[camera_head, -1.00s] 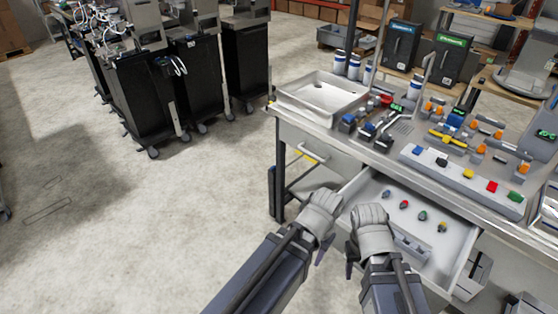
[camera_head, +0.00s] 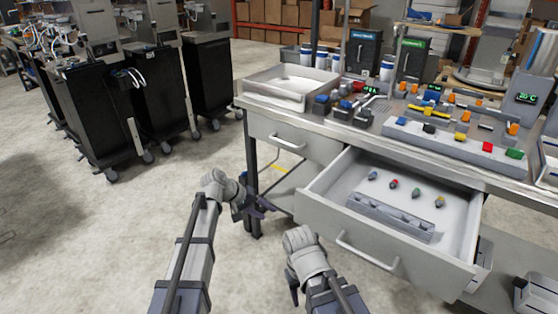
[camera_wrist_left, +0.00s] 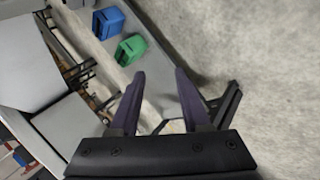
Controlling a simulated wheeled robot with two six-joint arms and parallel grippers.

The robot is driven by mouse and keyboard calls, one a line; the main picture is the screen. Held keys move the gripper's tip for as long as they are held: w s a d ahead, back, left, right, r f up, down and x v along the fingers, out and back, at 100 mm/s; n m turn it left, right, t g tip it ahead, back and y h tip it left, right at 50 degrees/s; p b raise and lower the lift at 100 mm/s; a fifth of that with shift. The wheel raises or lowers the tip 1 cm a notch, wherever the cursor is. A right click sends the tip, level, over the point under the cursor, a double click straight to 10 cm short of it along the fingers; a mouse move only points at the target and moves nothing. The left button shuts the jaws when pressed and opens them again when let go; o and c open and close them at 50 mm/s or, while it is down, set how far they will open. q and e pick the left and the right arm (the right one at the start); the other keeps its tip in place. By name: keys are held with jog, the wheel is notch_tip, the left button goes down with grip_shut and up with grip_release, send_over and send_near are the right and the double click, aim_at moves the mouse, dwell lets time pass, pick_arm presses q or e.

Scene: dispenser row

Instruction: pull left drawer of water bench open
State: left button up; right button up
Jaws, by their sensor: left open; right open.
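The water bench (camera_head: 465,167) stands at the right in the head view. Its left drawer (camera_head: 262,128) is shut, with a silver bar handle (camera_head: 287,142) on its front. My left gripper (camera_head: 256,206) is open and empty, below and left of that handle and apart from it. Its two dark fingers also show spread in the left wrist view (camera_wrist_left: 161,85), with nothing between them. My right gripper (camera_head: 293,286) is open, left of the open right drawer's front (camera_head: 345,235); its fingers are partly hidden by its hand.
The right drawer juts out and holds several small coloured parts (camera_head: 416,193) and a grey rack (camera_head: 390,216). A sink tray (camera_head: 275,95) sits on the bench top. Blue (camera_wrist_left: 108,22) and green (camera_wrist_left: 131,48) bins show in the left wrist view.

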pick_arm(q)
jog(key=w+r+n+t+h, duration=0.25)
jog(key=w+r, duration=0.25)
jog(key=w, duration=0.8)
jog(key=n+t+h, duration=0.3)
jog(key=h, duration=0.1)
send_near(283, 143)
jog(key=x, duration=0.3)
jog(key=shift+m+g, duration=0.25)
jog(key=shift+b+x, duration=0.85)
jog(key=shift+x, duration=3.05)
jog(key=shift+w+a, duration=0.15)
pick_arm(e)
notch_tip(283, 143, down, 2)
jog(key=shift+f, duration=0.2)
pick_arm(q)
jog(key=shift+c, duration=0.2)
grip_shut()
